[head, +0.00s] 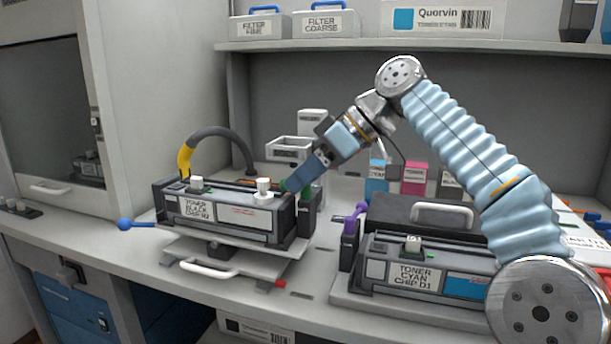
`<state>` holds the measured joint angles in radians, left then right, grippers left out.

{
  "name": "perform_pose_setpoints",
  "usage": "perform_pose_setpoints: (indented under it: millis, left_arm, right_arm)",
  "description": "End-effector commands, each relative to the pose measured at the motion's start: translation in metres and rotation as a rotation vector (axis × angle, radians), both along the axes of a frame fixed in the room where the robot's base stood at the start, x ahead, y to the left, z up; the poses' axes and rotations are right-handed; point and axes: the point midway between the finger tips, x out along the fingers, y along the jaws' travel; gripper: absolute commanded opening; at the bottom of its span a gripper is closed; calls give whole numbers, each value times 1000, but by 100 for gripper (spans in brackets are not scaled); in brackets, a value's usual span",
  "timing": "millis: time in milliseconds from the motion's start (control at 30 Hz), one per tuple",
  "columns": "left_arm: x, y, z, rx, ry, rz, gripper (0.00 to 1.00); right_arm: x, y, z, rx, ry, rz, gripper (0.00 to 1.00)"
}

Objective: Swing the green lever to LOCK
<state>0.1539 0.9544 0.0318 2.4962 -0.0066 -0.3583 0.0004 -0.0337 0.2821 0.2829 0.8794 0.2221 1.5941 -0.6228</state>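A black toner cartridge labelled TONER BLACK (232,214) sits in a raised cradle at the centre left of the head view. A small bit of green (283,186), which looks like the green lever, shows at the cartridge's right end. My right gripper (293,181) reaches down from the upper right, with its dark blue fingers at this green part. The fingers hide most of the lever, so its position and any LOCK mark cannot be read. I cannot tell whether the fingers are closed on it. My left gripper is not in view.
A second cartridge, TONER CYAN (412,277), sits in a dock at the right, with a purple lever (355,217) at its left. A blue-knobbed rod (125,224) sticks out left of the black cartridge. A shelf (400,43) runs above. Small boxes stand behind.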

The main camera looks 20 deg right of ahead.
Motion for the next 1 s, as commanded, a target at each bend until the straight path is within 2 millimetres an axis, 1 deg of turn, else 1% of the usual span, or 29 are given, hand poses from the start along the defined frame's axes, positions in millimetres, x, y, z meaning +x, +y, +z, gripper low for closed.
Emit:
perform_pose_setpoints:
  millis: [267, 367, 567, 600, 800, 900, 1000]
  left_arm:
    - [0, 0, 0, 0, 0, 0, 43]
    - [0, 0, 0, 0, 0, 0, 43]
    - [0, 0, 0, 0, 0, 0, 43]
    - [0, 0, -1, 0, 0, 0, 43]
    - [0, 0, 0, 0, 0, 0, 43]
    - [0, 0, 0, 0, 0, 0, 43]
    - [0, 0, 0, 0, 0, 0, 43]
  right_arm:
    - [-1, -2, 3, 1, -1, 0, 37]
    - [-3, -10, 11, 1, -3, -1, 37]
    - [-13, -34, 35, 3, -3, -1, 37]
    - [-17, -46, 35, 0, 0, -7, 37]
    - [-39, -98, 35, 0, 1, -6, 37]
    - [-47, -118, 35, 0, 1, -6, 37]
    - [-53, -132, 34, 1, -1, -4, 37]
